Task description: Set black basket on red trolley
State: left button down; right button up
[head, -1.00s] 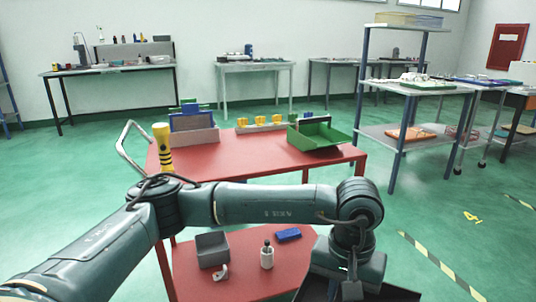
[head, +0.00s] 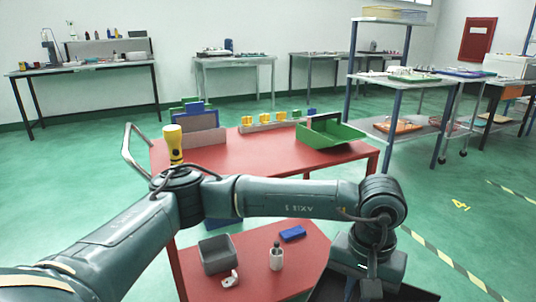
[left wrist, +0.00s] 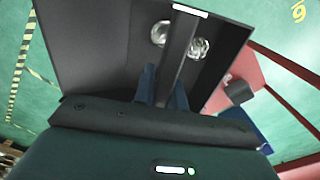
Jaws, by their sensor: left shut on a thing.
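The red trolley (head: 260,157) stands ahead of me, with a top deck and a lower shelf (head: 250,279). The black basket (head: 412,292) is partly cut off at the bottom right of the head view, in front of the trolley's right side. In the left wrist view the basket (left wrist: 90,45) fills the middle, with two shiny round metal pieces inside. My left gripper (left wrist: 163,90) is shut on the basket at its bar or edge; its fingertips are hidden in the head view. My right gripper is not in view.
On the top deck are a yellow torch (head: 173,146), a grey-and-blue bin (head: 199,126), a row of yellow parts (head: 265,122) and a green bin (head: 335,135). The top's front middle is clear.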

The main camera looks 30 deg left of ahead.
aim_at(231, 156)
jog(key=k+j, duration=0.1)
jog(key=j, duration=0.4)
jog(key=k+j, duration=0.1)
jog(key=j, duration=0.4)
jog(key=k+j+z, duration=0.1)
jog(key=j, duration=0.4)
